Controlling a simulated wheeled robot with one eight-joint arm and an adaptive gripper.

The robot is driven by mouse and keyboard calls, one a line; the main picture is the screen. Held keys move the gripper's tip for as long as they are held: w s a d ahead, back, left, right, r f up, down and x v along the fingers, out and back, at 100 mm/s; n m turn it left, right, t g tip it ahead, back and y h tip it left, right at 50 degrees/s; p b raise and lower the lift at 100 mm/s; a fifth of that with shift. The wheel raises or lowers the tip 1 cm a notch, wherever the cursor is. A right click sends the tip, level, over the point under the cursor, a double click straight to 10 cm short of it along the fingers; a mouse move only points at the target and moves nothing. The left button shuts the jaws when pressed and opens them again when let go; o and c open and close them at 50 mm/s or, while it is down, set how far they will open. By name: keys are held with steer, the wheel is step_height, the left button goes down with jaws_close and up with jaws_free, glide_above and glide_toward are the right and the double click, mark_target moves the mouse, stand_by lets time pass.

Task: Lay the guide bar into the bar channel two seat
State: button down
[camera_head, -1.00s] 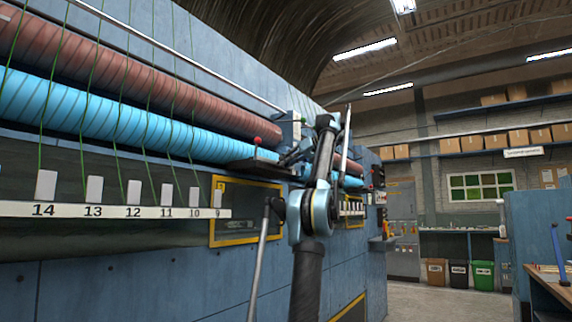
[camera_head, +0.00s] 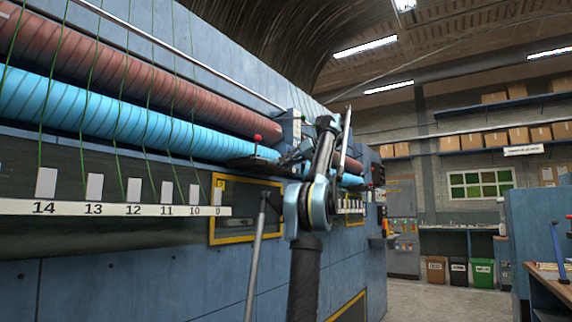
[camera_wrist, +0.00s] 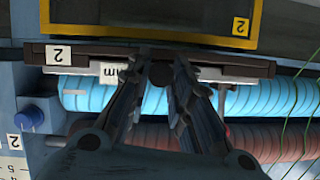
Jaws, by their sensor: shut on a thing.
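In the wrist view, my gripper (camera_wrist: 160,75) is shut on the guide bar (camera_wrist: 230,70), a thin light-grey bar with a white "mm" label, at a dark round piece near its middle. The bar lies lengthwise along the dark bar channel two seat (camera_wrist: 35,53), which has a white "2" tag. The two run nearly parallel and overlap in this view; I cannot tell whether the bar is seated or just above. In the head view, my gripper (camera_head: 292,158) is small and partly hidden by my arm, beside the machine.
Blue (camera_head: 130,122) and dark red rollers with green yarns run along the machine, close to the gripper. A yellow-framed panel (camera_head: 212,228) is beside the seat. A blue knob (camera_wrist: 32,115) shows in the wrist view. Open floor lies right of the machine.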

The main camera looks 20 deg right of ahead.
steer(key=shift+f, duration=0.25)
steer(key=c, duration=1.3)
jaws_free()
steer(key=shift+c, duration=0.2)
steer(key=v, duration=0.7)
steer(key=shift+d, duration=0.15)
steer(key=shift+s, duration=0.1)
